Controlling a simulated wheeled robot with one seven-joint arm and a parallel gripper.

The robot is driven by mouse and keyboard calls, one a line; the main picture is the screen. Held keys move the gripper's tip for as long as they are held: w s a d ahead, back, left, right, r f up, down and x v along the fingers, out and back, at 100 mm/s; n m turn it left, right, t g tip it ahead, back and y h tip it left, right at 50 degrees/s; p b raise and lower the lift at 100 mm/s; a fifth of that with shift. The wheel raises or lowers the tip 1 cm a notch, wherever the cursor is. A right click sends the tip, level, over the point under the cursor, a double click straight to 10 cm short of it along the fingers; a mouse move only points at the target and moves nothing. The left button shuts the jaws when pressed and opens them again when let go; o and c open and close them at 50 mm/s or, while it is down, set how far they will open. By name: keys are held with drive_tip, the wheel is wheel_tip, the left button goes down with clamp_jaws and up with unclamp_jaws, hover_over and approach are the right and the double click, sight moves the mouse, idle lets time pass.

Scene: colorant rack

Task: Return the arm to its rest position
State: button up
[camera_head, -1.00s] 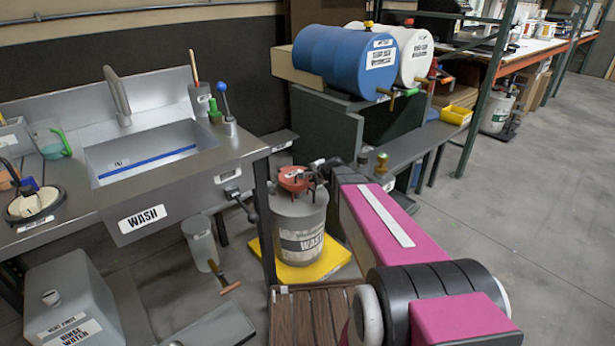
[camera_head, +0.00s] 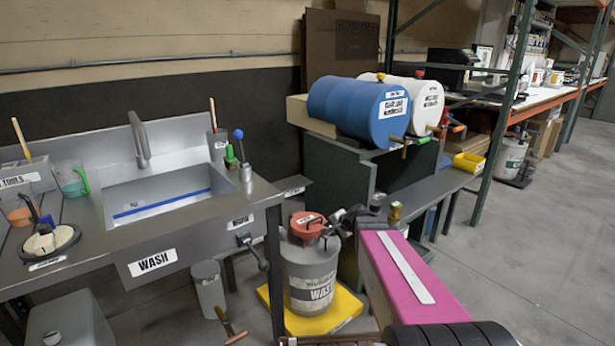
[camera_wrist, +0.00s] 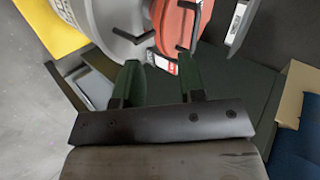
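My arm (camera_head: 405,268), pink with a white stripe, reaches from the bottom right toward the waste can. My gripper (camera_head: 342,214) shows small and dark just right of the can's red lid in the head view. In the wrist view, my gripper (camera_wrist: 158,62) has its two dark green fingers apart, with nothing clearly held between them. The grey waste can (camera_head: 312,285) with its red lid (camera_head: 308,224) stands on a yellow tray (camera_head: 350,306). The lid (camera_wrist: 178,22) also shows beyond the fingertips in the wrist view. I cannot tell the exact clearance.
A steel wash sink (camera_head: 165,197) stands at left. A blue drum (camera_head: 350,108) and a white drum (camera_head: 426,100) lie on a dark stand behind the can. A grey bench (camera_head: 440,183) with a yellow bin (camera_head: 468,162) is at right. Open floor lies at far right.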

drive_tip(key=s+d+f+n+g+h, duration=0.2)
drive_tip(key=s+n+g+h, duration=0.1)
drive_tip(key=s, duration=0.6)
drive_tip(key=s+d+f+n+g+h, duration=0.2)
drive_tip(key=s+n, duration=0.4)
drive_tip(key=s, duration=0.4)
drive_tip(key=shift+f+g+h, duration=0.5)
drive_tip(key=shift+f+g, duration=0.2)
drive_tip(key=shift+g, duration=0.5)
